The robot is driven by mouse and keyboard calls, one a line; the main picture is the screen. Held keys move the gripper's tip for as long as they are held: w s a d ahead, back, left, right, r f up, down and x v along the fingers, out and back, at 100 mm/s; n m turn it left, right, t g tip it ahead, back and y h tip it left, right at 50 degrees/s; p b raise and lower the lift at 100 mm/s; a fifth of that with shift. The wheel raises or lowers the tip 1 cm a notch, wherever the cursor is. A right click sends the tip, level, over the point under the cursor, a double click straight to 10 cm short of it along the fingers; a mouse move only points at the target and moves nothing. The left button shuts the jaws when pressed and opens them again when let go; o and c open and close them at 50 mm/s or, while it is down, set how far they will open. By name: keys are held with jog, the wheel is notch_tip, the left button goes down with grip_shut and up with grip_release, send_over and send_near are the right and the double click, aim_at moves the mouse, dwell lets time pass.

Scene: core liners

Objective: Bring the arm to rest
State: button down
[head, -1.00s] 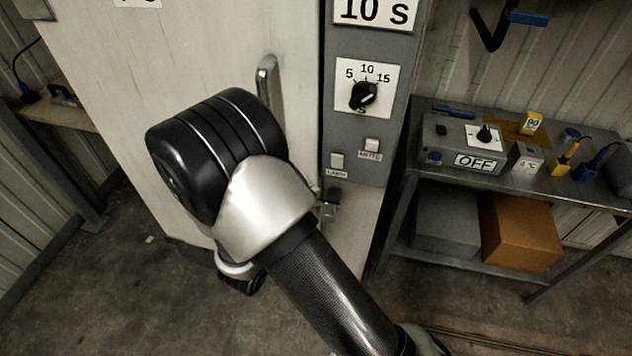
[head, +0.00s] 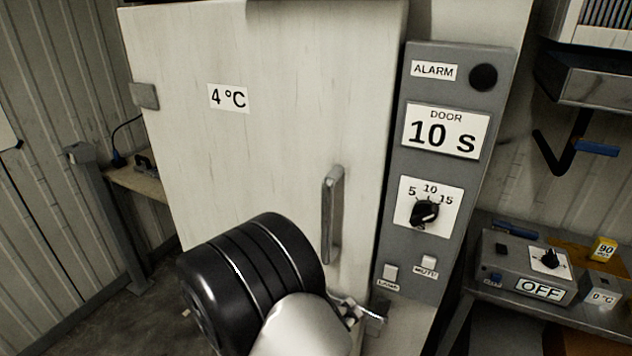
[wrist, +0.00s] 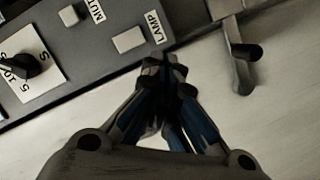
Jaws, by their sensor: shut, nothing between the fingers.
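My gripper (wrist: 168,78) shows in the wrist view with its fingertips together and nothing between them. It is in front of the lower part of the grey control panel (wrist: 96,58), close to the lamp button (wrist: 130,40) in the picture. I cannot tell whether it touches anything. In the head view my arm's dark joint and silver link cover the lower middle, in front of the white cold-store door (head: 270,150), and hide most of the gripper.
The door has an upright handle (head: 332,215). The control panel (head: 395,215) carries a dial (head: 424,213) and a "10 S" sign (head: 446,131). A metal fitting (wrist: 237,50) sits beyond the lamp label. At right, a bench holds a box marked OFF (head: 525,268).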

jog(key=s+d+r+m+g, duration=0.5)
jog(key=s+d+r+g, duration=0.55)
jog(key=s+d, duration=0.25)
jog(key=s+a+g+y, duration=0.1)
jog(key=s+y, duration=0.4)
jog(key=s, duration=0.2)
jog(key=s+a+r+n+t+y, duration=0.2)
jog(key=a+r+t+y, duration=0.2)
jog(key=a, duration=0.3)
jog(key=shift+a+r+n+y, duration=0.3)
jog(key=shift+a+r+y, duration=0.05)
jog(key=shift+r+y, duration=0.5)
